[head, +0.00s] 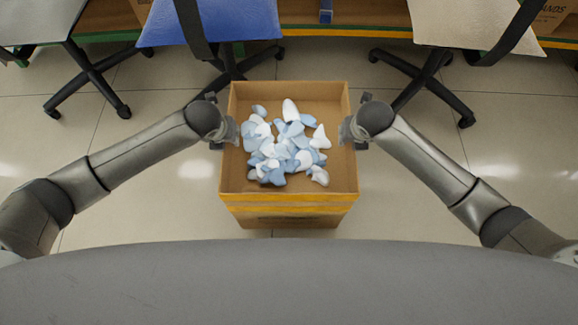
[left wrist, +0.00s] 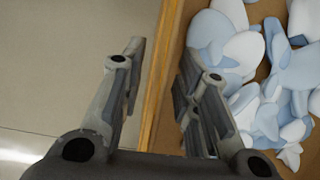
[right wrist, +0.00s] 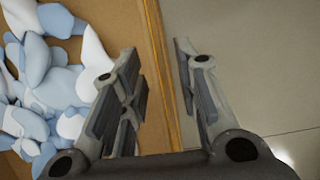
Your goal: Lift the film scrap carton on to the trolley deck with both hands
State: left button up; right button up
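The film scrap carton (head: 288,209) is an open brown box with a yellow band, standing on the floor in the middle of the head view. It holds a heap of white and pale blue film scraps (head: 285,148). My left gripper (head: 230,132) is at the carton's left wall; in the left wrist view its open fingers (left wrist: 163,62) stand either side of that wall (left wrist: 158,90), with gaps showing. My right gripper (head: 346,132) is at the right wall; in the right wrist view its open fingers (right wrist: 158,58) straddle that wall (right wrist: 165,75). I cannot make out a trolley deck.
A blue-seated chair (head: 215,22) stands behind the carton, with a white chair (head: 485,25) to the right and a grey one (head: 35,25) at the far left. Their wheeled bases reach over the tiled floor (head: 130,215). A shelf with boxes runs along the back.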

pick_arm(q)
jog(key=shift+w+f, duration=0.1)
jog(key=shift+f, duration=0.1)
pick_arm(e)
jog(key=shift+w+f, duration=0.1)
jog(key=shift+f, duration=0.1)
pick_arm(q)
grip_shut()
pick_arm(e)
grip_shut()
pick_arm(q)
jog(key=shift+r, duration=0.15)
pick_arm(e)
jog(key=shift+r, duration=0.1)
